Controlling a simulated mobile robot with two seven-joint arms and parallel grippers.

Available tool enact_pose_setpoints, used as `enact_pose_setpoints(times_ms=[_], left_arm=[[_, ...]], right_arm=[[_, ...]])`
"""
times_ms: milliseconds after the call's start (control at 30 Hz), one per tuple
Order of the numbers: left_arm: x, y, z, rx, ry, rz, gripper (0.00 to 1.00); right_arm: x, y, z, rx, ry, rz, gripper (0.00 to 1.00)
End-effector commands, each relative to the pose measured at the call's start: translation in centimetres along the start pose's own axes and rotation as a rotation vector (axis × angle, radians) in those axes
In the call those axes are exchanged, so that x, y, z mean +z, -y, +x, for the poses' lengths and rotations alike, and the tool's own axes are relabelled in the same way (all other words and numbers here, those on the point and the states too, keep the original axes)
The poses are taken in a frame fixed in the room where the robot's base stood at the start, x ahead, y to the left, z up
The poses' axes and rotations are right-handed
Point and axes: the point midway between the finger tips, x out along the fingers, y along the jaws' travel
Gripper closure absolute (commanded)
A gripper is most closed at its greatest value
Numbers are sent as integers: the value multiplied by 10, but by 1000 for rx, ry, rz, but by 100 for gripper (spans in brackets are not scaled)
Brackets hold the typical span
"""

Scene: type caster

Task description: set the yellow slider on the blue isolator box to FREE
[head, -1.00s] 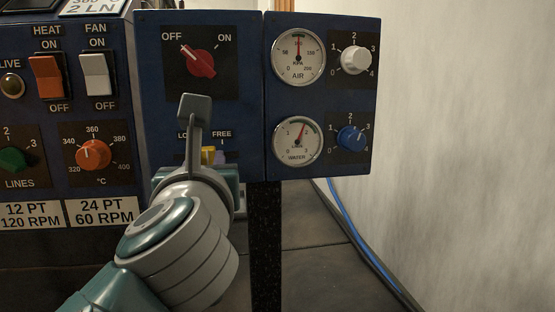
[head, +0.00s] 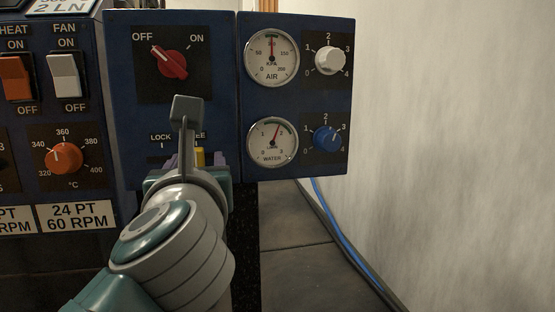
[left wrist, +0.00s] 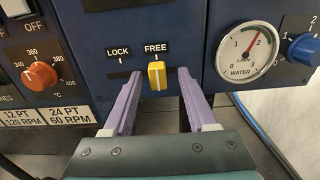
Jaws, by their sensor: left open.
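The blue isolator box (head: 120,112) carries a red knob and, below it, a slot labelled LOCK and FREE. The yellow slider (left wrist: 157,76) sits directly under the FREE label in the left wrist view. In the head view the slider (head: 200,157) shows only in part, behind my arm. My left gripper (left wrist: 159,80) is open, with one purple finger on each side of the slider and visible gaps between. In the head view my left gripper (head: 197,164) is mostly hidden by my wrist. My right gripper is not in view.
The red knob (head: 172,64) points toward OFF. To the right are the air gauge (head: 272,58), the water gauge (head: 272,142), a white knob (head: 330,61) and a blue knob (head: 327,139). An orange dial (head: 63,158) and switches stand left. A blue hose (head: 340,238) runs along the wall.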

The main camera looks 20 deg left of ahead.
Motion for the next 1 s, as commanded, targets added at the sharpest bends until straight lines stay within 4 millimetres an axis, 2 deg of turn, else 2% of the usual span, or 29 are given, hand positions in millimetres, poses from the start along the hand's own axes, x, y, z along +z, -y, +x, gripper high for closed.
enact_pose_setpoints(times_ms=[167,400,533,700,1000], left_arm=[[2,0,-22,-1,-6,0,43],[1,0,-71,-3,-5,0,43],[1,0,-89,-2,-4,1,43],[0,0,-98,-3,-2,-1,43],[4,1,-98,-6,3,4,43]], right_arm=[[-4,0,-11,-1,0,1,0],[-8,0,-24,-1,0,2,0],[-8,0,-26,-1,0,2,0],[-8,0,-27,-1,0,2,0],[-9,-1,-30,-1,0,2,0]])
